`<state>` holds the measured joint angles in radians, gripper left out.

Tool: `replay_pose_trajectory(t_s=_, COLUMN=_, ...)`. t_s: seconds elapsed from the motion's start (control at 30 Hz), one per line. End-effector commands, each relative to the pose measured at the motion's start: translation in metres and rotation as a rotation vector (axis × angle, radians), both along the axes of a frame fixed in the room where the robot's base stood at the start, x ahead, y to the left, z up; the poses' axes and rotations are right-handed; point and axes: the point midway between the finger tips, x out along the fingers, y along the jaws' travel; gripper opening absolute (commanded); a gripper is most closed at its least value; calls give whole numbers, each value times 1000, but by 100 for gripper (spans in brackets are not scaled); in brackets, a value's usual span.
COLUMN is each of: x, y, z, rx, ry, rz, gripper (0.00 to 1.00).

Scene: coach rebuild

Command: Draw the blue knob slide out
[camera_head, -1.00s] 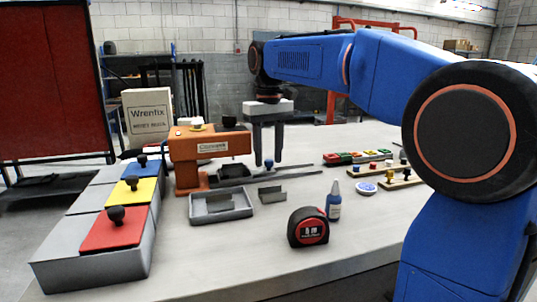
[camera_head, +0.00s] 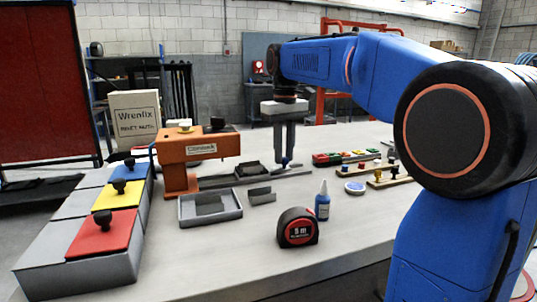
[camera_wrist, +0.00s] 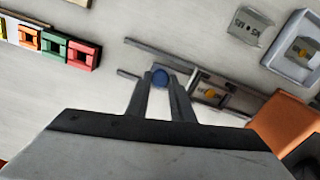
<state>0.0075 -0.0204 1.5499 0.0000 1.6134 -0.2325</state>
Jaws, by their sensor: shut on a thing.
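The orange press (camera_head: 197,150) stands on the bench, with a flat slide rail running out to its right. The slide's dark tray (camera_head: 250,170) lies on this rail, clear of the press body. The blue knob (camera_head: 285,163) is at the tray's right end. My gripper (camera_head: 285,158) points straight down and is shut on the blue knob. In the wrist view the knob (camera_wrist: 159,77) shows between the two fingertips. The tray (camera_wrist: 209,94) there holds something small and yellow.
A grey open box (camera_head: 210,207) and a small grey bracket (camera_head: 262,195) lie in front of the rail. A tape measure (camera_head: 297,228) and blue bottle (camera_head: 322,201) stand nearer. Coloured blocks (camera_head: 345,157) lie right of the rail. Red, yellow and blue knobbed lids are at left.

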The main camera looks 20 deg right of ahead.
Motion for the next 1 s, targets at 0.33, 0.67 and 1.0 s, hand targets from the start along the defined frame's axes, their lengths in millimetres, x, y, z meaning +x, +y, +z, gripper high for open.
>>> replay_pose_trajectory(t_s=0.33, x=1, y=-56, z=1, rx=0, ry=-4, rz=-3, gripper=0)
replay_pose_trajectory(t_s=0.67, x=0, y=-66, z=1, rx=-2, ry=-5, rz=-1, gripper=0)
replay_pose_trajectory(t_s=1.0, x=0, y=-66, z=1, rx=-2, ry=-4, rz=-1, gripper=40)
